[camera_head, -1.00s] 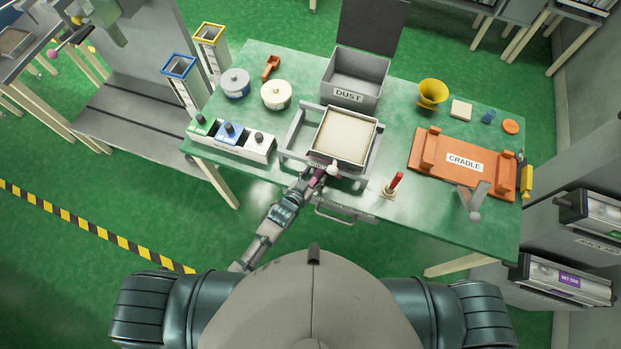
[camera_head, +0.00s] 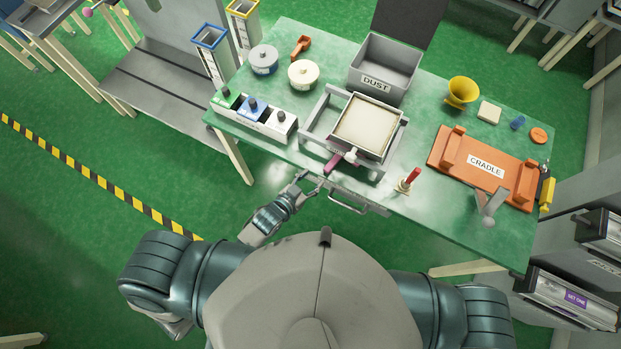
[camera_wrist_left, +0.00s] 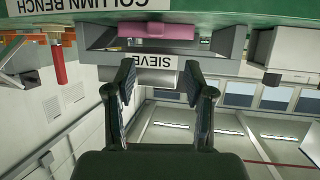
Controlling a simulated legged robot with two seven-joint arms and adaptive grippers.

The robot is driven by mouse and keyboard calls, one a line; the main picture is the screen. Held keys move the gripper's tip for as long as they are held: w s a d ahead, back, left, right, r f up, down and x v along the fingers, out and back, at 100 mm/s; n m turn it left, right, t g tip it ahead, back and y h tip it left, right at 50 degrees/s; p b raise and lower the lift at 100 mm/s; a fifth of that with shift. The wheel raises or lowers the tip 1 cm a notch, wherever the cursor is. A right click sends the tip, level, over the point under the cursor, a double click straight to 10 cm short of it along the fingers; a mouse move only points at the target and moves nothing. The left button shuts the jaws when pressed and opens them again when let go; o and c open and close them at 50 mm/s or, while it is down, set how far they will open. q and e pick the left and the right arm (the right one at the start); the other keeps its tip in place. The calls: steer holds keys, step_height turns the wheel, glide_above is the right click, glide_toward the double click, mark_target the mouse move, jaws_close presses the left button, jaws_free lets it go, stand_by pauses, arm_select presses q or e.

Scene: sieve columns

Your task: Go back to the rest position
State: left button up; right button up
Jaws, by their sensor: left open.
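My left gripper (camera_head: 308,186) is open and empty just off the front edge of the green bench (camera_head: 440,225). It is apart from the pink handle (camera_head: 333,162) at the front of the sieve tray (camera_head: 366,128). The square sieve tray, pale inside, sits in a grey frame (camera_head: 312,128) on the bench. In the left wrist view, the two dark fingers (camera_wrist_left: 160,82) are spread with nothing between them. The pink handle (camera_wrist_left: 157,32) and a grey part marked SIEVE lie beyond them. My right gripper is not in view.
A red-handled lever (camera_head: 409,179) and an orange cradle (camera_head: 485,167) are to the right. A block with several knobs (camera_head: 253,114) is to the left. Open floor lies left.

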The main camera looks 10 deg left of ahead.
arm_select(q)
steer(key=shift+d, duration=0.15)
steer(key=s+a+f+n+g+y, duration=0.1)
steer(key=s+a+f+g, duration=0.2)
steer(key=f, duration=0.6)
steer(key=s+a+f+y, duration=0.2)
steer(key=a+f, duration=0.2)
steer(key=f, duration=0.6)
steer(key=s+a+f+n+g+y, duration=0.1)
steer(key=s+a+f+g, duration=0.2)
steer(key=f, duration=0.6)
steer(key=s+a+f+g+y, duration=0.1)
steer(key=s+f, duration=0.3)
steer(key=s, duration=0.4)
steer(key=s+a+f+n+g, duration=0.1)
steer(key=s+a+f, duration=0.3)
steer(key=s, duration=0.4)
steer(key=s+a+f+g+y, duration=0.1)
steer(key=s+a+f+g, duration=0.1)
steer(key=s+f, duration=0.4)
steer(key=s+a, duration=0.1)
steer(key=s, duration=0.1)
steer(key=shift+s+a+f+g+y, duration=0.2)
steer(key=shift+s+f+g+y, duration=0.1)
steer(key=shift+s+g, duration=0.1)
steer(key=shift+w, duration=0.1)
